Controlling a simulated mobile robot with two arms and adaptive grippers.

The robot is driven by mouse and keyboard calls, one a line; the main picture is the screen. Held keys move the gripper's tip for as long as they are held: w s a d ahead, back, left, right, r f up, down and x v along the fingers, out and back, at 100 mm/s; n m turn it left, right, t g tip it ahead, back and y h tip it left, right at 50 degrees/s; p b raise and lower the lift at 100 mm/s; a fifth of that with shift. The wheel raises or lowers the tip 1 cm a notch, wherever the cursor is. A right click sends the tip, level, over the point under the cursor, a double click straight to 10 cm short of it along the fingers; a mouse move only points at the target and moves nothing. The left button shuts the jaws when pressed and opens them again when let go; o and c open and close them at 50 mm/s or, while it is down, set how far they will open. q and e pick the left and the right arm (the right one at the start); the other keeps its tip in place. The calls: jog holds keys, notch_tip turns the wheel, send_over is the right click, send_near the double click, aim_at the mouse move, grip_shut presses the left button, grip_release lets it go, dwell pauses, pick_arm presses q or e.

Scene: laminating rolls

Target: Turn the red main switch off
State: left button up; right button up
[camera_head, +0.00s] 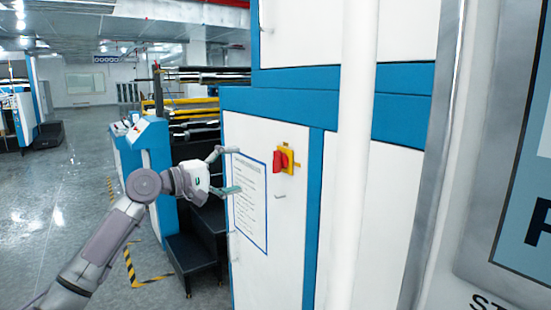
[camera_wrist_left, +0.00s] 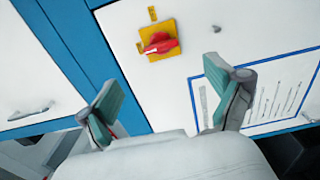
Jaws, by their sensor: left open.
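The red main switch (camera_head: 280,161) sits on a yellow plate (camera_head: 290,160) on the white cabinet door. In the left wrist view the red switch (camera_wrist_left: 160,43) on its yellow plate (camera_wrist_left: 171,28) shows at the top, beyond the fingers, with the red handle lying roughly sideways in that tilted picture. My left gripper (camera_head: 228,170) is open and empty, in front of the door to the left of the switch and apart from it. Its two teal-padded fingers (camera_wrist_left: 166,108) are spread wide in the left wrist view. My right gripper is not in view.
A blue-framed notice sheet (camera_head: 250,200) is on the door, behind my left gripper. A white vertical post (camera_head: 352,150) and a large panel (camera_head: 525,200) stand at the right. Dark steps (camera_head: 195,250) are below left. Open floor (camera_head: 70,200) lies at the left.

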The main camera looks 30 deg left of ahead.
aim_at(273, 161)
pick_arm(q)
jog(key=p+x, duration=0.5)
jog(key=x, duration=0.6)
jog(key=shift+w+r+p, duration=0.1)
jog(key=shift+w+p, duration=0.15)
jog(key=shift+p, duration=0.05)
jog(key=shift+w+d, duration=0.2)
jog(key=shift+w, duration=0.3)
jog(key=shift+f, duration=0.2)
